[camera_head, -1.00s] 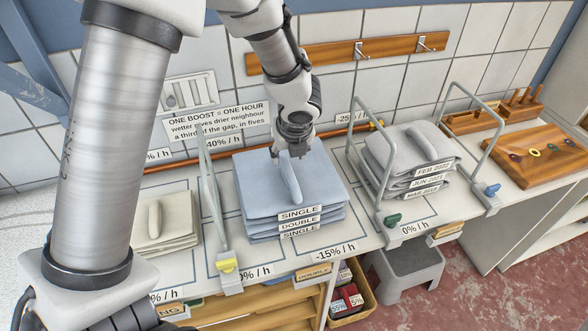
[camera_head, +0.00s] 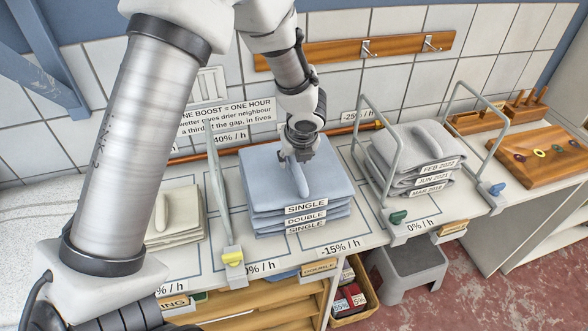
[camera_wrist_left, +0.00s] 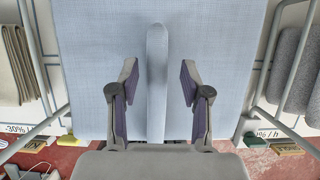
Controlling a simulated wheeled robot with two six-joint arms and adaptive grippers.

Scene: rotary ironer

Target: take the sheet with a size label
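A stack of folded blue sheets (camera_head: 263,186) lies on the shelf, with front labels reading SINGLE (camera_head: 306,208), DOUBLE and SINGLE. A raised blue ridge (camera_head: 300,181) stands on the top sheet. My left gripper (camera_head: 301,158) is over the far end of this ridge, pointing down. In the left wrist view the left gripper (camera_wrist_left: 158,92) is open, one finger on each side of the ridge (camera_wrist_left: 157,55), with gaps on both sides. The top blue sheet (camera_wrist_left: 225,45) fills the background there. My right gripper is not in view.
Grey sheets (camera_head: 390,160) with date labels lie to the right, cream cloths (camera_head: 180,228) to the left. Metal hoop frames with a yellow clip (camera_head: 233,257) and a green clip (camera_head: 398,217) flank the blue stack. A wooden peg board (camera_head: 545,165) is at far right.

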